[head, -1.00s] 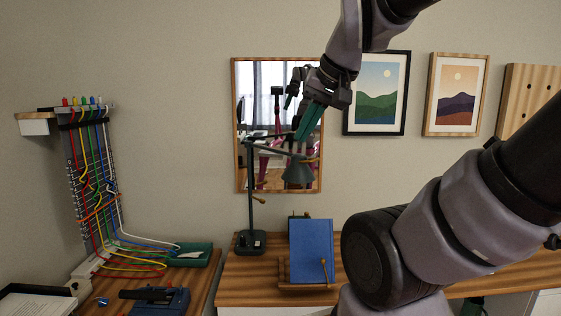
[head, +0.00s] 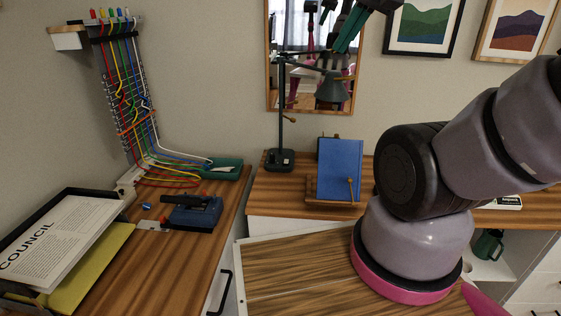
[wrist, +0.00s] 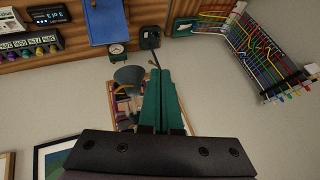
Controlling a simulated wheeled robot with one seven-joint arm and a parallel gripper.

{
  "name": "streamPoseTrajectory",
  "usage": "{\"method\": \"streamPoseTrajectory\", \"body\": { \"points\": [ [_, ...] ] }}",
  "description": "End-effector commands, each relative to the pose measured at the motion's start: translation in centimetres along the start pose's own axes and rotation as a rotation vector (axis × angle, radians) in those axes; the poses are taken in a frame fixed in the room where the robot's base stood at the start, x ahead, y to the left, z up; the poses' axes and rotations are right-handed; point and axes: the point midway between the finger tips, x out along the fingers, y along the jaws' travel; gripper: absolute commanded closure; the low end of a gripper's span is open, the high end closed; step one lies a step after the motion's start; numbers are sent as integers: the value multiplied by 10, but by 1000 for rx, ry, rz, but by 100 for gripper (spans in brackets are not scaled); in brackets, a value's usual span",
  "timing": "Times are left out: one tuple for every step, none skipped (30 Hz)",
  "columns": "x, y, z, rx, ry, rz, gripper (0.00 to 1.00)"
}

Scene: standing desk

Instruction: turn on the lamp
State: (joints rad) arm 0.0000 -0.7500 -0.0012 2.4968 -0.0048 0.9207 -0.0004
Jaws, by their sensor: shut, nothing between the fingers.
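The lamp is a dark desk lamp with an upright post and a jointed arm. Its base (head: 280,160) stands on the wooden desk, and its cone shade (head: 331,88) hangs to the right, facing down. No glow shows at the shade. A small light spot is on the base, too small to make out. My gripper (head: 343,47) is above the shade, its green fingers together and empty. In the wrist view the closed fingers (wrist: 165,76) lie beside the shade (wrist: 129,77), with the base (wrist: 150,38) beyond. I cannot tell whether they touch the lamp.
A blue book (head: 340,168) on a wooden stand is right of the lamp base. A mirror (head: 268,65) hangs behind the lamp. A small round clock (wrist: 117,50) sits near the book. Colored cables (head: 135,105) and a paper tray (head: 70,240) are at left.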

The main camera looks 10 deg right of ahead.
Motion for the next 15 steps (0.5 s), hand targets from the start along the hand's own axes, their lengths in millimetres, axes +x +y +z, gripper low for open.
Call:
{"method": "streamPoseTrajectory", "body": {
  "points": [
    [0,0,0,0,0,0,100],
    [1,0,0,0,0,-1,100],
    [2,-1,-2,-2,-1,-3,100],
    [4,-2,-3,-3,-2,-5,100],
    [6,-4,-5,-4,-4,-9,100],
    [10,-6,-8,-6,-8,-15,100],
    [14,-9,-12,-8,-10,-20,100],
    [19,-12,-16,-9,-14,-26,100],
    [27,-16,-22,-11,-17,-34,100],
    [34,-19,-26,-12,-19,-42,100],
    [41,-23,-32,-14,-21,-49,100],
    [52,-28,-39,-16,-23,-58,100],
    [61,-31,-44,-18,-24,-63,100],
    [70,-35,-49,-18,-25,-69,100],
    [82,-39,-55,-18,-25,-74,100]
  ]
}}
